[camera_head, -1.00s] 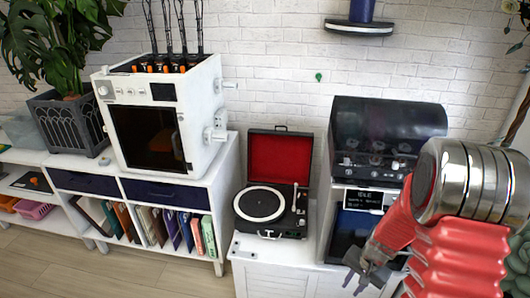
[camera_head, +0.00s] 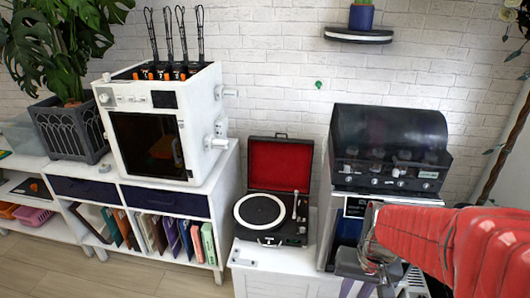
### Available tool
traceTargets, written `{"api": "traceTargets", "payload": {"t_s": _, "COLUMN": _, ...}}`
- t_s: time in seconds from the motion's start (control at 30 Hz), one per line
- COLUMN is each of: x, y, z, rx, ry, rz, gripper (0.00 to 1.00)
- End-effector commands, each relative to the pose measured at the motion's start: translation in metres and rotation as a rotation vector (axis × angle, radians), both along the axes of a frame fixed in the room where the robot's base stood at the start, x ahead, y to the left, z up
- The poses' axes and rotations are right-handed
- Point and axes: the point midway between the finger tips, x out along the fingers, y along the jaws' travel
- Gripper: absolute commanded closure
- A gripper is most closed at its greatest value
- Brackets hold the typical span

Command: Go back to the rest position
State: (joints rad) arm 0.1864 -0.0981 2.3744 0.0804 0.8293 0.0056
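My gripper (camera_head: 366,285) is at the lower right of the head view, at the end of my red-sleeved arm that comes in from the right edge. It is grey and points down, in front of the dark-hooded machine and the cabinet front. Its fingers are small and run to the bottom edge of the picture, so I cannot tell whether they are apart or together. I see no object clearly held in it.
A dark-hooded machine (camera_head: 388,140) stands behind my arm. A record player (camera_head: 262,210) with its red-lined lid open sits left of it on a white cabinet (camera_head: 275,258). A white boxy machine (camera_head: 200,110) stands on the shelf unit further left.

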Motion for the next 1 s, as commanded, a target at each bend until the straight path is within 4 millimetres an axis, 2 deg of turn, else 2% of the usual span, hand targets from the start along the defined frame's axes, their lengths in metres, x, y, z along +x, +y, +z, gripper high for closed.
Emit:
{"api": "traceTargets", "payload": {"t_s": 0.1, "x": -0.013, "y": 0.005, "z": 0.018, "rx": -0.020, "ry": -0.026, "rz": 0.039, "gripper": 0.77}}
{"api": "traceTargets", "payload": {"t_s": 0.4, "x": -0.038, "y": 0.016, "z": 0.057, "rx": -0.068, "ry": -0.117, "rz": 0.111, "gripper": 0.77}}
{"api": "traceTargets", "payload": {"t_s": 1.0, "x": -0.059, "y": 0.044, "z": 0.140, "rx": -0.118, "ry": -0.427, "rz": 0.209, "gripper": 0.77}}
